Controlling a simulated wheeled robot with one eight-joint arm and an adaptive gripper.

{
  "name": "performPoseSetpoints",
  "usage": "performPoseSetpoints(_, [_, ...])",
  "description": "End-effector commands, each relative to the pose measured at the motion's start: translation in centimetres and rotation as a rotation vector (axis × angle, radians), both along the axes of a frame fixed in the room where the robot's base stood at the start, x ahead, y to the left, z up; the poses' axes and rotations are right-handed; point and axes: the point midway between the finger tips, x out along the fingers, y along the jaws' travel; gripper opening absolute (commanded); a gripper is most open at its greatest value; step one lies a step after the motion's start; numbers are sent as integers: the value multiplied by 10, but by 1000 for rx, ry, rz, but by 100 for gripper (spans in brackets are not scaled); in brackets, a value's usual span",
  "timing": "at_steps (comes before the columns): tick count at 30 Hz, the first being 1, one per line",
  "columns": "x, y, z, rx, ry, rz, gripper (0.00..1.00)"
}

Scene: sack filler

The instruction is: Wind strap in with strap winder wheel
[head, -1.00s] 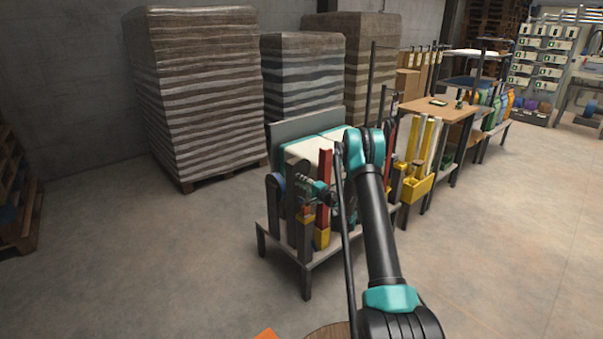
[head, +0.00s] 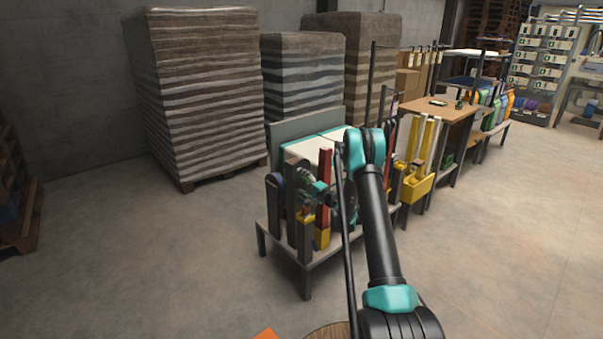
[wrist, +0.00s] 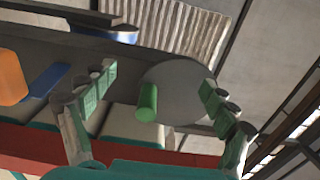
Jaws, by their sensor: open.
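In the wrist view, a grey round wheel (wrist: 185,82) sits on a dark bar. A short green knob (wrist: 148,102) stands out from its face. My gripper (wrist: 158,78) is open, with one finger on each side of the knob. Neither finger visibly touches it, and the depth between them is hard to tell. In the head view my gripper (head: 308,192) is small, at the front of the filler bench, among dark and red posts. The wheel cannot be made out clearly there, and I see no strap clearly.
The low bench (head: 322,262) carries a red post (head: 324,185) and dark posts close to my gripper. A yellow holder (head: 416,187) stands to the right. Wrapped pallet stacks (head: 203,95) stand behind.

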Motion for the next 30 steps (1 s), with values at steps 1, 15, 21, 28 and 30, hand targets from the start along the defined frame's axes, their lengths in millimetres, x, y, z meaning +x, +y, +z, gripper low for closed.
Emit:
performPoseSetpoints(1, [-3,-3,0,0,0,-1,86])
performPoseSetpoints(15, [-44,-33,0,0,0,-2,86])
performPoseSetpoints(21, [-59,-44,0,0,0,-1,86])
performPoseSetpoints(28, [-63,-46,0,0,0,-1,86])
performPoseSetpoints(30, [-63,-46,0,0,0,0,86])
